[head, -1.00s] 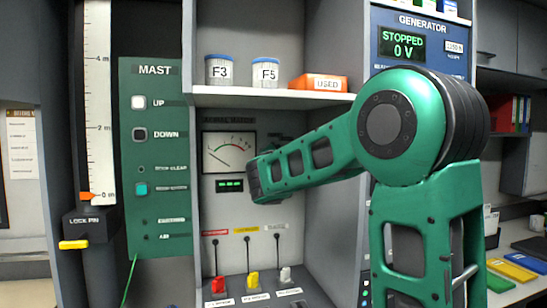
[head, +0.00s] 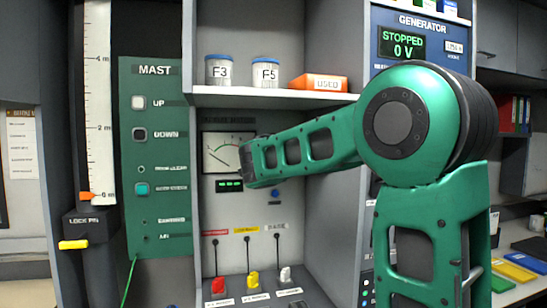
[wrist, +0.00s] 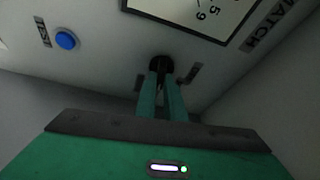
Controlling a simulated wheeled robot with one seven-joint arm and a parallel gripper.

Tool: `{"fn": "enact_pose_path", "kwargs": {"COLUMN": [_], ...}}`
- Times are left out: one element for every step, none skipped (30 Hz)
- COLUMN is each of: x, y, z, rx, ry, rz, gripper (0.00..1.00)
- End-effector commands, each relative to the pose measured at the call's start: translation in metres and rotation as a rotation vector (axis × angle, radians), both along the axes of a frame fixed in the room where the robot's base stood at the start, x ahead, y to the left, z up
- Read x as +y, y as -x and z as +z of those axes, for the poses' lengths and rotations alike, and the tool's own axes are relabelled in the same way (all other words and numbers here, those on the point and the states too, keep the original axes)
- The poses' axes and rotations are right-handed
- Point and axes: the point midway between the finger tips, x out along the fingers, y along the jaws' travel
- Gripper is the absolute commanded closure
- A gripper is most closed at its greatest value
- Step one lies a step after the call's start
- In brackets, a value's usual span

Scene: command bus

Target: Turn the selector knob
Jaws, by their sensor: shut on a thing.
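The selector knob (wrist: 160,63) is a small dark round knob on the grey wall panel, at the upper middle of the wrist view. My gripper (wrist: 162,80) has its two green fingers shut on the knob, and they hide part of it. The knob's pointer and setting cannot be made out. In the head view my forearm reaches left into the bay, and its end hides the knob and the fingers.
A meter (head: 226,152) is beside the arm's end, with a green-lit display (head: 229,185) below it. A blue button (wrist: 65,40) is near the knob. A shelf (head: 270,96) with jars and an orange box is above. Cabled plugs (head: 252,279) are below.

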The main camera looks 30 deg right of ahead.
Motion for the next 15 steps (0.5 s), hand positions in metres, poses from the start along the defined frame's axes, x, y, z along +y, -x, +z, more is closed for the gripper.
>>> {"fn": "enact_pose_path", "kwargs": {"x": [0.0014, 0.0014, 0.0013, 0.0014, 0.0013, 0.0013, 0.0013, 0.0012, 0.0013, 0.0011, 0.0010, 0.0009, 0.0008, 0.0007, 0.0006], "y": [-0.0013, -0.0013, -0.0012, -0.0013, -0.0012, -0.0013, -0.0013, -0.0013, -0.0014, -0.0012, -0.0011, -0.0009, -0.0008, -0.0007, -0.0006], "z": [-0.0005, -0.0005, -0.0006, -0.0007, -0.0007, -0.0007, -0.0008, -0.0009, -0.0009, -0.0010, -0.0008, -0.0007, -0.0006, -0.0006, -0.0005], "rx": [0.000, 0.000, 0.000, 0.000, 0.000, 0.001, 0.001, 0.001, 0.001, 0.001, 0.001, 0.001, 0.000, 0.000, 0.000], "ry": [-0.001, -0.001, -0.001, -0.001, -0.001, -0.001, -0.001, -0.001, -0.001, -0.001, -0.001, -0.001, 0.000, 0.000, 0.000], "rz": [0.004, 0.004, 0.004, 0.004, 0.004, 0.004, 0.004, 0.004, 0.004, 0.004, 0.003, 0.003, 0.003, 0.002, 0.002], "gripper": [1.00, 1.00, 1.00, 1.00, 1.00, 1.00, 1.00, 1.00, 0.81, 0.74, 0.72, 0.72, 0.72, 0.72, 0.72]}}
